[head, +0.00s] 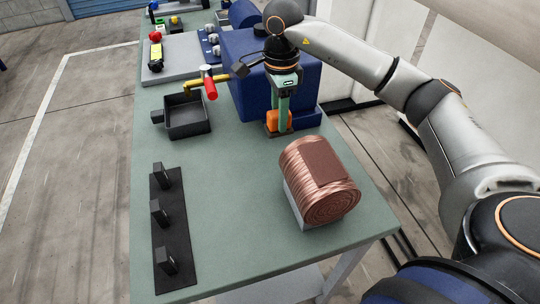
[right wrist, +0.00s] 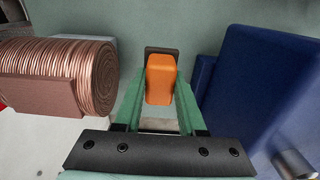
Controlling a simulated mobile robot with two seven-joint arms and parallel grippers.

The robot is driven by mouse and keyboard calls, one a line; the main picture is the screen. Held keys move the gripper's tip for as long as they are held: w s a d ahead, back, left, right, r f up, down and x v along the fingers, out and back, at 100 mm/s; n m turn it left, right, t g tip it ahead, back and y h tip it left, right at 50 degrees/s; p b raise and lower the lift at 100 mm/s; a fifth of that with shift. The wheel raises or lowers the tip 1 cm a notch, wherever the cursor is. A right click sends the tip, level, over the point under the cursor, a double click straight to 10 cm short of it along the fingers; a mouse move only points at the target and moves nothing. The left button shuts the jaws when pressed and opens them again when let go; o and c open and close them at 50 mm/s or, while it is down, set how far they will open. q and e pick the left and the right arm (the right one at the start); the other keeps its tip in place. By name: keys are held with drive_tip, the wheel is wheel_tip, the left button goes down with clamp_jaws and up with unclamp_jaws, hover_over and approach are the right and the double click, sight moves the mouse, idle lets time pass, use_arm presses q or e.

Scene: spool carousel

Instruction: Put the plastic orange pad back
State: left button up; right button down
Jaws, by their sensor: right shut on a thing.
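The plastic orange pad (head: 271,119) is upright at the near side of the blue machine. It also shows in the right wrist view (right wrist: 160,80), between the green fingers. My right gripper (head: 283,117) points down and is shut on the pad. A dark base plate (head: 276,133) shows at the pad's lower end; I cannot tell whether the pad rests on it or is just above. My left gripper is not in view.
The blue machine (head: 262,80) stands right behind the gripper. A copper wire spool (head: 295,168) lies in front. A black tray (head: 187,117) with a yellow-and-red valve (head: 210,87) above it is to the left. A black strip with upright tabs (head: 170,230) lies front left. The green tabletop (head: 235,200) is clear between.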

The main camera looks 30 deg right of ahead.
wheel_tip(320, 180, down, 9)
drive_tip(key=shift+d+f+p, duration=0.1)
drive_tip(key=shift+p, duration=0.5)
drive_tip(key=shift+f, duration=0.3)
drive_tip(key=shift+f, duration=0.1)
drive_tip(key=shift+f, duration=0.15)
drive_tip(key=c, duration=0.5)
unclamp_jaws()
drive_tip(key=shift+r, duration=0.25)
wheel_tip(320, 180, up, 12)
drive_tip(key=shift+r+b, duration=0.1)
drive_tip(key=shift+b, duration=0.7)
